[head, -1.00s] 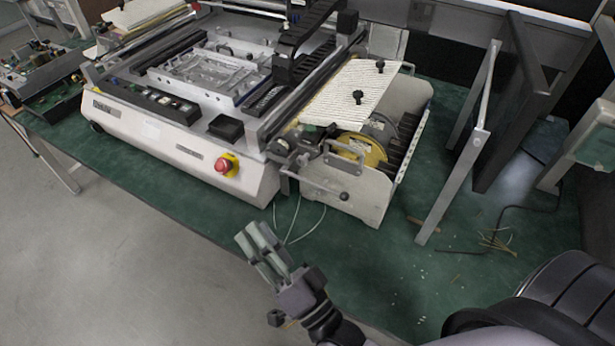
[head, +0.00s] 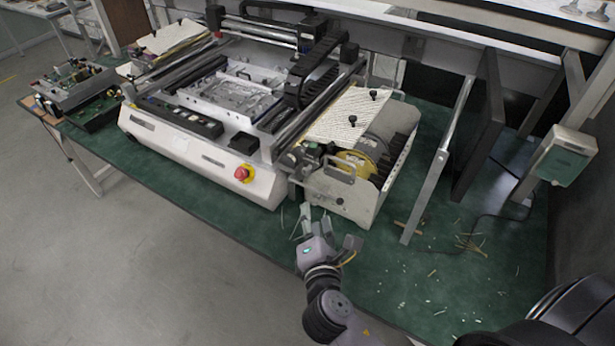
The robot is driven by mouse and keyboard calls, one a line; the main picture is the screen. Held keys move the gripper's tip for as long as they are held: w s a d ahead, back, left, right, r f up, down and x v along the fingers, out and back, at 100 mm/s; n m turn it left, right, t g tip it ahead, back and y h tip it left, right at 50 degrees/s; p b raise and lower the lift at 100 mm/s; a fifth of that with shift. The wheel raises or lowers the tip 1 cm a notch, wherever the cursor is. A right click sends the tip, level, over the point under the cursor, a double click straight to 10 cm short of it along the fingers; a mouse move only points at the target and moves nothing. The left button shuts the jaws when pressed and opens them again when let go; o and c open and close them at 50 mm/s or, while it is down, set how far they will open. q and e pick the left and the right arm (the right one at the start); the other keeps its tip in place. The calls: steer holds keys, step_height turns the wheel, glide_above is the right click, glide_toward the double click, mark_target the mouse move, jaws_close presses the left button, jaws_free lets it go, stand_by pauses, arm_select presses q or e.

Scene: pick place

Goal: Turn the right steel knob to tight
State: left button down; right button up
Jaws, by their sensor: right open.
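Two small grey metal pieces with round bases stand at the top right edge, a left one (head: 571,8) and a right one (head: 599,12); the view cuts into them. They look like steel knobs, but I cannot tell for sure or read their setting. My right gripper (head: 326,227) is open and empty, in front of the machine's side unit and over the green table. Its fingers point away from me, apart from the unit. My left gripper is not in view.
A white machine (head: 195,152) with a red button (head: 243,174) fills the table's middle. Its side unit (head: 345,195) carries black knobs (head: 352,120). A metal frame post (head: 430,180) and a dark panel (head: 483,125) stand at right.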

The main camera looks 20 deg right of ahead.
mark_target(306, 174)
steer(key=p+x, duration=0.2)
steer(key=x, duration=1.5)
steer(key=shift+a, duration=0.2)
steer(key=shift+c, duration=0.2)
steer(key=shift+f, duration=0.1)
jaws_close()
